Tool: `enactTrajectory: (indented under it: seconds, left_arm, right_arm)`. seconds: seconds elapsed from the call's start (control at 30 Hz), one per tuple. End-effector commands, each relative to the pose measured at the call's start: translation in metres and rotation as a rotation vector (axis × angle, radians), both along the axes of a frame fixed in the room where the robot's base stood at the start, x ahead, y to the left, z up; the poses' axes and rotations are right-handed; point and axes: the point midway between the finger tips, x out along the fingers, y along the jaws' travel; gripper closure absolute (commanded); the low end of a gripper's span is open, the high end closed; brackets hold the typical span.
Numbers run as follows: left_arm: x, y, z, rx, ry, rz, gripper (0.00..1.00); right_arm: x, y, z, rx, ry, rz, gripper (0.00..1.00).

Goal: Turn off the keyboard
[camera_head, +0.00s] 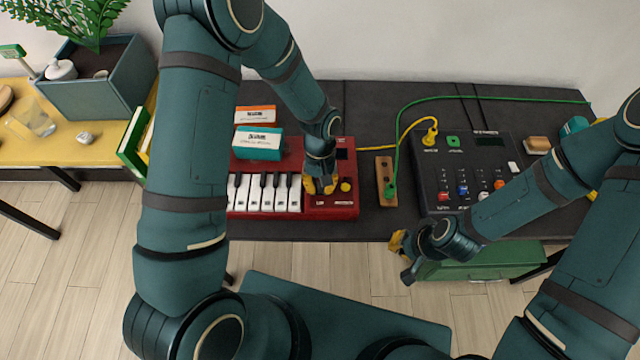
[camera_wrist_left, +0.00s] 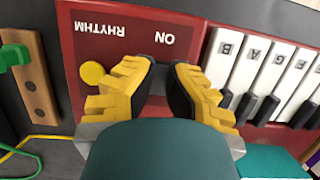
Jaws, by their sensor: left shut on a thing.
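The red keyboard (camera_head: 330,207) lies on the dark table, its white and black keys to the left of a red control panel. My left gripper (camera_head: 320,186) is over that panel, pointing down. In the left wrist view its yellow fingers (camera_wrist_left: 168,85) are closed on a small control by the "ON" label, which the fingers mostly hide. A round yellow button (camera_wrist_left: 92,73) by the "RHYTHM" label sits beside the fingers, apart from the grip. My right gripper (camera_head: 402,254) hangs by the table's front edge, away from the keyboard; its jaw opening is unclear.
Orange (camera_head: 255,115) and teal (camera_head: 258,143) boxes are at the keyboard's back. A wooden strip (camera_head: 386,180) with a green plug and a dark mixer (camera_head: 455,165) with cables stand to the right. A green drawer unit (camera_head: 480,263) is below the table front.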

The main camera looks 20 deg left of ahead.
Motion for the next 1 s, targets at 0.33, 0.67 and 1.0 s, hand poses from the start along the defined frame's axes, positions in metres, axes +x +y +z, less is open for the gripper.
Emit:
enactTrajectory:
  seconds: [0.33, 0.67, 1.0]
  left_arm:
    - [-0.002, 0.0, -0.002, 0.001, 0.003, -0.001, 0.47]
    - [0.006, 0.002, 0.021, 0.001, -0.003, 0.0, 0.47]
    - [0.021, 0.006, 0.086, 0.0, -0.002, 0.0, 0.47]
  right_arm:
    - [0.0, 0.0, 0.0, 0.0, 0.0, 0.0, 1.0]
    - [0.0, 0.0, 0.0, 0.0, 0.0, 0.001, 1.0]
    - [0.0, 0.0, 0.0, 0.0, 0.0, 0.0, 1.0]
